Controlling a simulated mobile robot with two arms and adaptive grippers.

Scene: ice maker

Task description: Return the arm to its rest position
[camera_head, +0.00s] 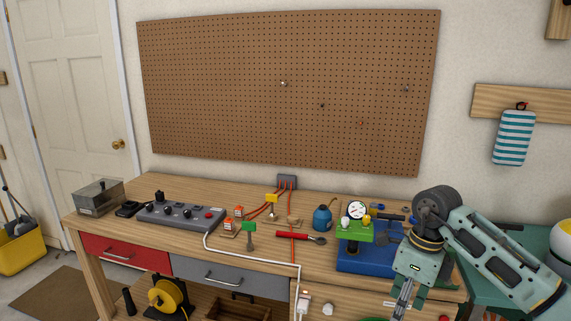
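My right arm (500,255) comes in from the right and bends down over the right part of the wooden workbench (180,237). My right gripper (402,298) points down near the bottom edge of the view, in front of the blue base (365,259) of a bench device. Its fingertips are small and partly cut off, so I cannot tell whether it is open or shut. No held object can be made out. My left arm and gripper are out of view.
A pressure gauge (356,210) and green block (352,232) sit close left of my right arm. A pegboard (285,90) hangs behind.

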